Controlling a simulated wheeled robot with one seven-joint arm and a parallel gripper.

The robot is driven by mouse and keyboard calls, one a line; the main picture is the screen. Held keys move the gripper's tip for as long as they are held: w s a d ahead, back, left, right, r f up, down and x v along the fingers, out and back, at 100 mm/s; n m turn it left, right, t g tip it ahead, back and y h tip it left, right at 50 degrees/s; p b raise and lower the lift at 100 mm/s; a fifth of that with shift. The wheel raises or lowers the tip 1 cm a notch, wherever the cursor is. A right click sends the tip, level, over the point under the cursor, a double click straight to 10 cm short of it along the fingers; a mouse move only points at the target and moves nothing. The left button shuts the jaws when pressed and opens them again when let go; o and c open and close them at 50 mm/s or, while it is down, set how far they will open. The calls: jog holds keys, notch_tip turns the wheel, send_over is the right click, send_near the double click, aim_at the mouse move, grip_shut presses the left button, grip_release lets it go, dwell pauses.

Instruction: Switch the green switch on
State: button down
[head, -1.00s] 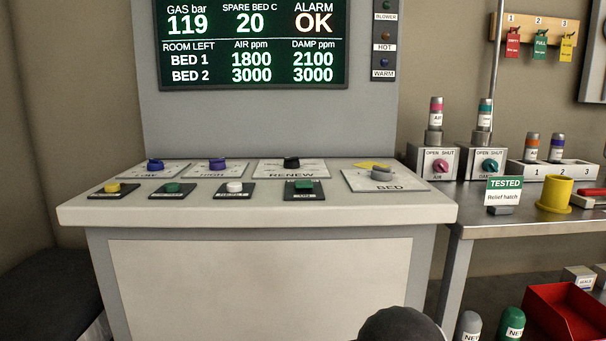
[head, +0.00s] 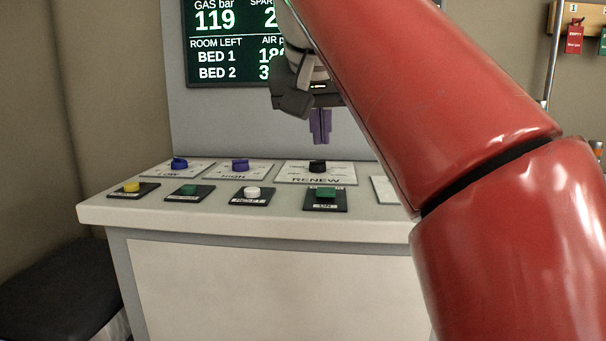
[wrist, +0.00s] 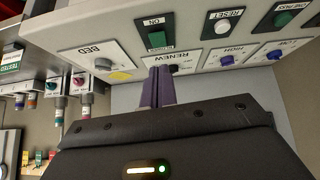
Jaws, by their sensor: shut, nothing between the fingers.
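The green switch (head: 326,193) is a green rocker on a dark plate marked ON, at the front of the sloped console top. It also shows in the wrist view (wrist: 157,39), beyond the fingertips, with ON lettering on its plate. I cannot tell from its tilt which way it is set. My gripper (head: 321,141) hangs above the console, its purple fingers pointing down and shut with nothing between them. In the head view it is over the black RENEW knob (head: 317,166), apart from the switch. In the wrist view the fingertips (wrist: 159,72) overlap the RENEW plate.
A white button (head: 252,192), another green button (head: 189,189) and a yellow button (head: 131,186) line the front row. Blue (head: 179,163) and purple (head: 240,165) knobs sit behind. The BED knob (wrist: 103,64) shows in the wrist view. My red arm covers the right side.

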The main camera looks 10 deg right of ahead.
jog(key=shift+w+d+r+m, duration=0.15)
jog(key=shift+w+d+r, duration=0.1)
jog(key=shift+r, duration=0.35)
jog(key=shift+w+d+r+m, duration=0.15)
jog(key=shift+w+d+r, duration=0.05)
jog(key=shift+r, duration=0.4)
jog(key=b, duration=0.1)
send_over(325, 193)
jog(key=s, duration=0.1)
notch_tip(325, 193, down, 8)
jog(key=shift+a+r, duration=0.1)
notch_tip(325, 193, down, 3)
jog(key=shift+s+f+b, duration=0.1)
jog(key=shift+f+b, duration=0.1)
jog(key=shift+b, duration=0.75)
jog(key=shift+f, duration=0.35)
jog(key=shift+s+a+f+t+b, duration=0.1)
jog(key=shift+f+t+b, duration=0.2)
jog(key=shift+f+b, duration=0.5)
jog(key=shift+r+b, duration=0.25)
jog(key=shift+b, duration=0.25)
jog(key=shift+r, duration=0.15)
